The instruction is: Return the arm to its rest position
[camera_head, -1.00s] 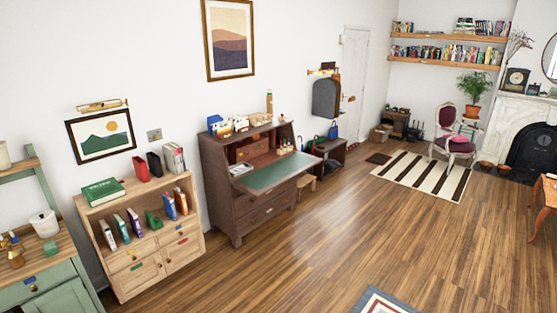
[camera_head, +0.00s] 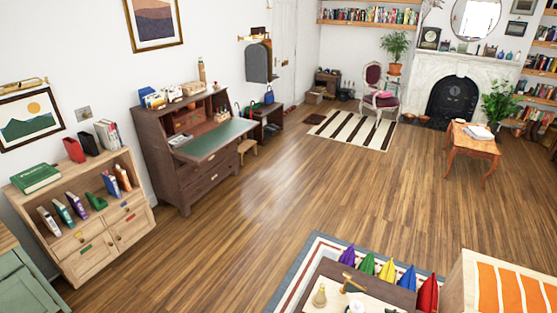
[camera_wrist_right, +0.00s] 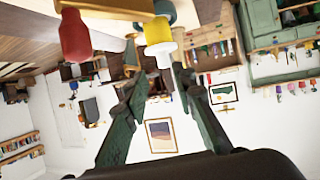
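My right gripper (camera_wrist_right: 162,82) shows in the right wrist view, its two dark green fingers spread apart with a gap between them. That view is upside down, with the room's wall and pictures behind the fingers. A yellow object (camera_wrist_right: 160,36) and a red object (camera_wrist_right: 75,36) hang at the top of that view, beyond the fingertips. The yellow one appears near the tips, but I see no finger closed on it. Neither arm nor gripper shows in the head view. My left gripper is out of sight.
In the head view, a tabletop with small items (camera_head: 320,295) and several coloured pointed shapes (camera_head: 385,272) stands at the bottom. An orange-striped piece (camera_head: 515,290) is at the lower right. A desk (camera_head: 175,170) and a low bookcase (camera_head: 75,245) line the left wall. The middle floor (camera_head: 270,205) is clear.

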